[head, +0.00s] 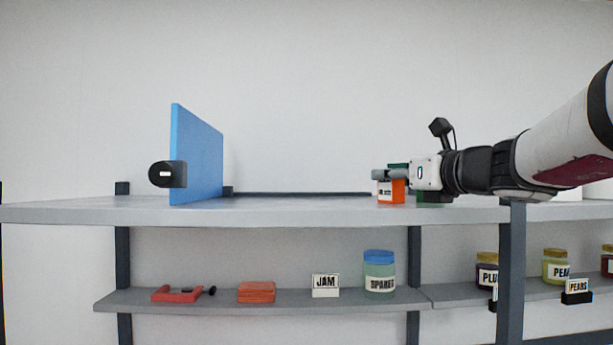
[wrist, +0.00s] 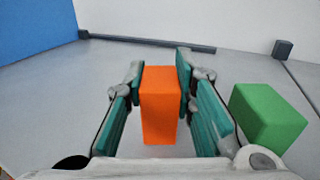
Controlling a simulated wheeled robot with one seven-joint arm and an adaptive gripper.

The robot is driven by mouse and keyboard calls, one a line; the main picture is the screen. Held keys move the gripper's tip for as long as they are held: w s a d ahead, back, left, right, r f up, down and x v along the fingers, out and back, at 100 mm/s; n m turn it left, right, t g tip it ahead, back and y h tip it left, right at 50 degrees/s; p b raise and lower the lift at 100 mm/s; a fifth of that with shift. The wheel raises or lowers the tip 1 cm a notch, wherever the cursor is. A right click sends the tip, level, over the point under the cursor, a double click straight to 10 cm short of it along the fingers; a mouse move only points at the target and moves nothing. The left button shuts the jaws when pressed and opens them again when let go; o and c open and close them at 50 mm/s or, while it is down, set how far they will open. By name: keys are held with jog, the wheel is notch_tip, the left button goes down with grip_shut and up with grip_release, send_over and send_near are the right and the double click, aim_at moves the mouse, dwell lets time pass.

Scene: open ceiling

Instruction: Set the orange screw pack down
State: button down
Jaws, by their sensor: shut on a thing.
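The orange screw pack (head: 391,191) is a small orange box with a white label, at the upper shelf on the right in the head view. In the wrist view the orange screw pack (wrist: 160,105) stands upright between the teal finger pads. My gripper (head: 390,175) is shut on it, and it also shows in the wrist view (wrist: 160,85). The pack's base is at or very near the shelf top (head: 290,207); I cannot tell whether it touches.
A green box (wrist: 268,117) stands close to the right of my gripper. A blue upright panel (head: 195,155) with a black handle stands to the left. The shelf top between panel and pack is clear. The lower shelf holds jars, such as a blue-lidded one (head: 379,273), and small orange items.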

jog(key=c, duration=1.3)
grip_release()
jog(key=shift+f, duration=0.1)
jog(key=shift+c, duration=0.2)
jog(key=shift+r, duration=0.2)
jog(key=v, duration=1.2)
